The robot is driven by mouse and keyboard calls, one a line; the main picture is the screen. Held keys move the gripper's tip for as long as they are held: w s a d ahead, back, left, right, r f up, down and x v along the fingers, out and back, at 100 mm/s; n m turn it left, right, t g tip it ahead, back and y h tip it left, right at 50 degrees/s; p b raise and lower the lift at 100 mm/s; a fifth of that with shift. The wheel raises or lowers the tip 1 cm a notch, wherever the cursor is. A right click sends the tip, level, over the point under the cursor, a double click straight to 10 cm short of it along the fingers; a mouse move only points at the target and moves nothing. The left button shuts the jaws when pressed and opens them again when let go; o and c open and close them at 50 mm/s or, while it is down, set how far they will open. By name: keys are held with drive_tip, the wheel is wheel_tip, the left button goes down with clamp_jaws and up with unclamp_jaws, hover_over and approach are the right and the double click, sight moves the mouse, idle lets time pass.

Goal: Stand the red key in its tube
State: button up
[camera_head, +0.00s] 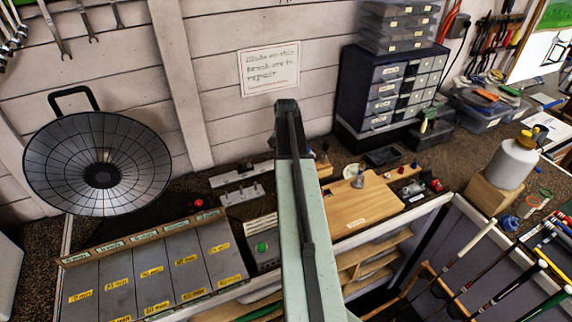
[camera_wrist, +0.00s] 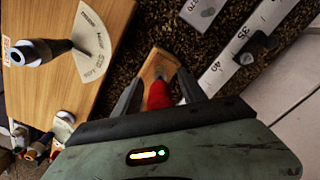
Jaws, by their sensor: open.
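A red rounded thing, likely the red key (camera_wrist: 158,96), shows between the fingers of my gripper (camera_wrist: 160,78) in the wrist view. My gripper is open, with one dark finger on each side of it. I cannot tell whether either finger touches it. A small wooden block (camera_wrist: 154,62) lies just beyond the red thing; whether the red thing rests on it or stands in it is unclear. In the head view my arm hides my gripper and the red thing. I cannot pick out a tube for certain in either view.
A wooden board (camera_head: 352,204) lies right of my arm, with a pale fan-shaped plate (camera_wrist: 90,45) and a dark-and-white upright piece (camera_wrist: 32,52) on it. A metal ruler (camera_wrist: 245,45) lies to the right in the wrist view. A drawer cabinet (camera_head: 385,88) stands behind.

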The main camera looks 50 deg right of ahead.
wheel_tip(320, 180, up, 7)
drive_tip(key=p, duration=0.6)
drive_tip(key=shift+r+p, duration=0.2)
drive_tip(key=shift+p, duration=0.1)
drive_tip(key=shift+f, duration=0.1)
